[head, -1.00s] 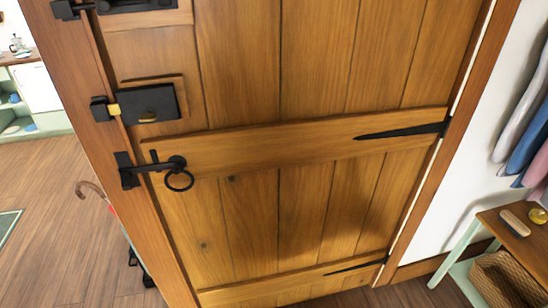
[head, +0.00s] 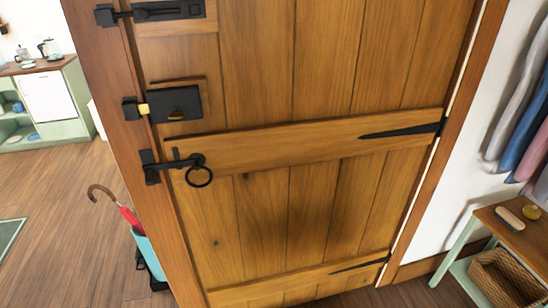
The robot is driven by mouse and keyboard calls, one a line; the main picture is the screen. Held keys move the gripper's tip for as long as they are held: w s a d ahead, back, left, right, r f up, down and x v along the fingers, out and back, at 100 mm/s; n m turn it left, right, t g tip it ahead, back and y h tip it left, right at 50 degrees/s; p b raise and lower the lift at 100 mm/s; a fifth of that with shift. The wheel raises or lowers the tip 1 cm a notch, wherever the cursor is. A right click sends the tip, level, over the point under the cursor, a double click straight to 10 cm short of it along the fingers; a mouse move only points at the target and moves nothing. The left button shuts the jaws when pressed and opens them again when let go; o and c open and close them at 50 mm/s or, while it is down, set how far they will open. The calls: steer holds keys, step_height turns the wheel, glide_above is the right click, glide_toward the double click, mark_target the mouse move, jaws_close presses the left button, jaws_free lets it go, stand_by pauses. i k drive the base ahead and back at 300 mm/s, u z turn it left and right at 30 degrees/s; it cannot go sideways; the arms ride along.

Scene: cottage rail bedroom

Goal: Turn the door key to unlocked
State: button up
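A wooden plank door (head: 270,130) fills the middle of the head view and looks shut. A black box lock (head: 183,101) is fixed near its left edge. A small brass key (head: 176,117) shows low on the lock's face; its exact angle is too small to tell. A brass bolt (head: 144,109) bridges the gap between the lock and the black keeper (head: 131,110) on the frame. My gripper is not in view.
A black slide bolt (head: 168,11) is above the lock, and a ring-handled latch (head: 199,176) below. An umbrella (head: 118,207) in a blue stand (head: 150,254) is left of the door. A bench (head: 512,232) with a basket (head: 504,275) stands right. Open floor lies left.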

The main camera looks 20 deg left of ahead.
mark_target(177, 115)
steer(key=u, duration=0.9)
steer(key=k, duration=1)
steer(key=i, duration=0.75)
steer(key=u, duration=0.05)
